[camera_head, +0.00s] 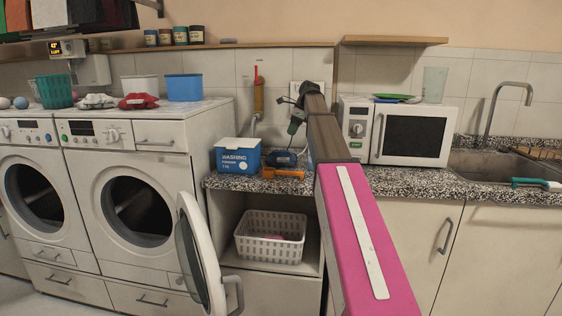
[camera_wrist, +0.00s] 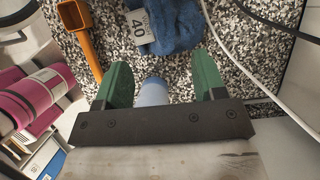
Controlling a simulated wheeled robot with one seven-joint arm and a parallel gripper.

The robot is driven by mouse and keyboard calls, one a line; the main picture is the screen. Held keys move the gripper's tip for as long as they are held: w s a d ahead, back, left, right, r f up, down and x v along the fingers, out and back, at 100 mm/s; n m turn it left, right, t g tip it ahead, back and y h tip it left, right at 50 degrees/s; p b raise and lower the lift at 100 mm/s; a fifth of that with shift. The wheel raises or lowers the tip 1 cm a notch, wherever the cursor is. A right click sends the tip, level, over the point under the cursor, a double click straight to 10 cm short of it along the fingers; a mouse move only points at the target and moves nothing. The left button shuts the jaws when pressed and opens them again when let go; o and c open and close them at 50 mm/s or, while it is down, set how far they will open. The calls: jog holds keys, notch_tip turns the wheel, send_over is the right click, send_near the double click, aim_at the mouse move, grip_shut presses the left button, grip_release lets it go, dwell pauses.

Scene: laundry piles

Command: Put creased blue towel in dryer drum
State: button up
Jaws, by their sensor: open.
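A dark blue bunched cloth, the creased blue towel (camera_head: 279,159), lies on the speckled counter. In the wrist view the towel (camera_wrist: 178,28) shows wrinkled at the top, with a white tag marked 40. My gripper (camera_head: 295,122) is above the counter near the towel. In the wrist view its green fingers (camera_wrist: 160,76) are apart, just short of the towel and not around it. The dryer drum (camera_head: 139,211) appears to be the dark round opening of the right-hand white machine, whose round door (camera_head: 212,262) stands open. I cannot read which machine is the dryer.
An orange tool (camera_head: 283,173) and a blue-white washing powder box (camera_head: 238,157) sit beside the towel. A white basket (camera_head: 270,246) stands on the shelf below. A microwave (camera_head: 402,132) is to the right. Cables (camera_wrist: 222,60) cross the wrist view's right side.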

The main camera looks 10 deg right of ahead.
send_over(282, 151)
jog(key=d, duration=0.3)
jog(key=f, duration=0.5)
jog(key=shift+s+a, duration=0.2)
jog(key=shift+s, duration=0.1)
jog(key=shift+w+x, duration=0.15)
jog(key=shift+x, duration=1.2)
jog(key=shift+w+x, duration=0.15)
jog(key=shift+x, duration=1.2)
jog(key=shift+a+r, duration=0.15)
grip_shut()
